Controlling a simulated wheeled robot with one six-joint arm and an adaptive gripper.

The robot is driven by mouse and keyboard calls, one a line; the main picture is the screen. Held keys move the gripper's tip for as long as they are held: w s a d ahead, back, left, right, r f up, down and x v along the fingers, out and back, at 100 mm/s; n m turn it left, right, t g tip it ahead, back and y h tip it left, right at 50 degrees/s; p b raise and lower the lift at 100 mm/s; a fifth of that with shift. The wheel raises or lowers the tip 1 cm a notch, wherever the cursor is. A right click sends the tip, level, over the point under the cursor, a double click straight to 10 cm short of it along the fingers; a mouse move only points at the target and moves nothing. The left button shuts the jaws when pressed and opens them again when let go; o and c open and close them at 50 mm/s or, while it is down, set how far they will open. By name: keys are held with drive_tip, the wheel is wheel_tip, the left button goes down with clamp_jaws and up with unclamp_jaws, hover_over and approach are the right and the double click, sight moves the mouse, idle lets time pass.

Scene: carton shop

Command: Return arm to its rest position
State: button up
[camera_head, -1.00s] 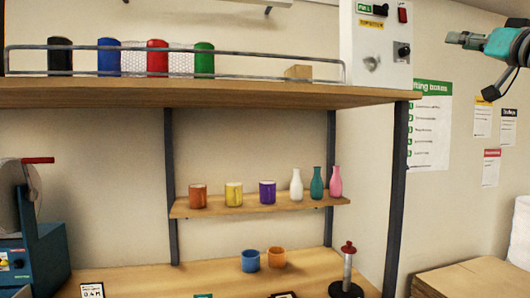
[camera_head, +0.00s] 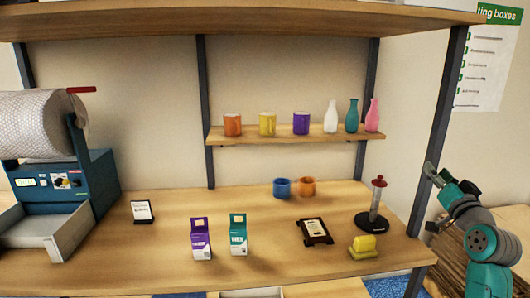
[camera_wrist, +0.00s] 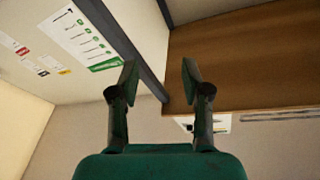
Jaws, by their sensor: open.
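My teal and grey arm stands at the right edge in the head view, with my gripper (camera_head: 433,173) at its upper end, beside the right post of the workbench. In the wrist view, my gripper (camera_wrist: 160,80) has its two dark fingers spread apart with nothing between them. Past the fingers I see a wooden board (camera_wrist: 240,60), a dark post (camera_wrist: 130,45) and a wall with a poster (camera_wrist: 85,40). The gripper touches nothing that I can see.
The workbench (camera_head: 150,265) holds a bubble-wrap machine (camera_head: 60,185), purple (camera_head: 201,240) and teal (camera_head: 238,236) cartons, a scale (camera_head: 315,231), a yellow block (camera_head: 363,246) and a red-topped stand (camera_head: 376,205). Cups and vases stand on the small shelf (camera_head: 285,135). Stacked cardboard (camera_head: 455,262) lies right.

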drive_tip(key=s+a+f+g, duration=0.1)
drive_tip(key=s+a+f, duration=0.2)
drive_tip(key=f, duration=0.4)
drive_tip(key=s+a+f, duration=0.2)
drive_tip(key=a+f, duration=0.2)
drive_tip(key=f, duration=0.4)
drive_tip(key=s+a+f+g, duration=0.1)
drive_tip(key=s+a+f, duration=0.2)
drive_tip(key=f, duration=0.4)
drive_tip(key=s+a+f+g, duration=0.1)
drive_tip(key=s+a+f, duration=0.9)
drive_tip(key=s+f, duration=0.3)
drive_tip(key=s+a+f+n+y, duration=0.1)
drive_tip(key=s+a+f, duration=0.15)
drive_tip(key=s, duration=0.35)
drive_tip(key=s+a+f+n, duration=0.1)
drive_tip(key=s+a+f, duration=0.15)
drive_tip(key=s, duration=0.25)
drive_tip(key=s+a+r+n+y, duration=0.1)
drive_tip(key=s+a, duration=0.1)
drive_tip(key=s, duration=0.6)
drive_tip(key=s+a+r+n+g, duration=0.1)
drive_tip(key=s+a+r, duration=0.1)
drive_tip(key=s, duration=0.6)
drive_tip(key=s+a+r+n+g+y, duration=0.1)
drive_tip(key=s+a+r+n, duration=0.1)
drive_tip(key=s, duration=0.6)
drive_tip(key=shift+s+a+y, duration=0.3)
drive_tip(key=shift+a, duration=0.1)
